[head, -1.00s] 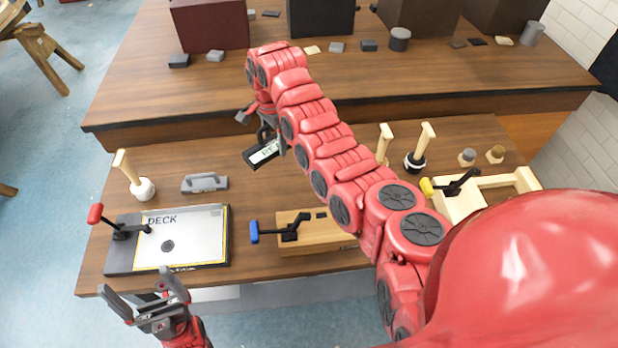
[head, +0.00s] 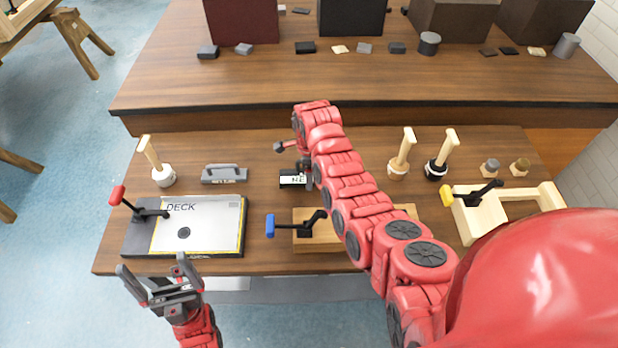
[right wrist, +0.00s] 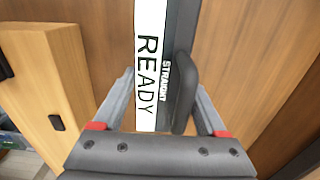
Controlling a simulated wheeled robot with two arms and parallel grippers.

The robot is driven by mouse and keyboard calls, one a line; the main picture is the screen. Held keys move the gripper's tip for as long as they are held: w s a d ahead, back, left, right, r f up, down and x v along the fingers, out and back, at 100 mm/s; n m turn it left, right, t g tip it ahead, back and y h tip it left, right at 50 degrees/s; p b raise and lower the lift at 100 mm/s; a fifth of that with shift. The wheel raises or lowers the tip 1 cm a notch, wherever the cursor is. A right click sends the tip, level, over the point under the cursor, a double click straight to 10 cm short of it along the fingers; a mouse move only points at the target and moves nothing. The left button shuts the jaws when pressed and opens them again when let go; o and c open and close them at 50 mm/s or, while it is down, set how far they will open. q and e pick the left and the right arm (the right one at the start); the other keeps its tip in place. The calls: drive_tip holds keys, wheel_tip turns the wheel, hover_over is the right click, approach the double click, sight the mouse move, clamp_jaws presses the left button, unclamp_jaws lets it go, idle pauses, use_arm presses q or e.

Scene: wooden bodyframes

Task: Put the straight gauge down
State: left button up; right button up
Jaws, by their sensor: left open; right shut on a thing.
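The straight gauge (head: 294,179) is a dark bar with a white label, at the middle of the front table in the head view. In the right wrist view the straight gauge (right wrist: 151,65) reads "READY" and "STRAIGHT" and has a dark handle. My right gripper (right wrist: 165,95) is shut on it, with a finger on each side. In the head view my right arm partly hides the gauge's right end. I cannot tell whether it touches the table. My left gripper (head: 150,275) is open and empty by the front left table edge.
A grey handled block (head: 224,175) lies left of the gauge. A DECK plate fixture (head: 200,222) with a red-handled clamp is at front left. A wooden block (head: 330,243) with a blue-handled clamp is nearer me. Mallets, including a white-headed one (head: 163,175), stand around.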

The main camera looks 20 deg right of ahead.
drive_tip(key=shift+f+p, duration=0.3)
drive_tip(key=shift+f, duration=1.05)
drive_tip(key=shift+f+b, duration=0.25)
drive_tip(key=shift+b, duration=0.05)
drive_tip(key=o, duration=1.6)
drive_tip(key=shift+r, duration=0.1)
drive_tip(key=shift+c, duration=0.2)
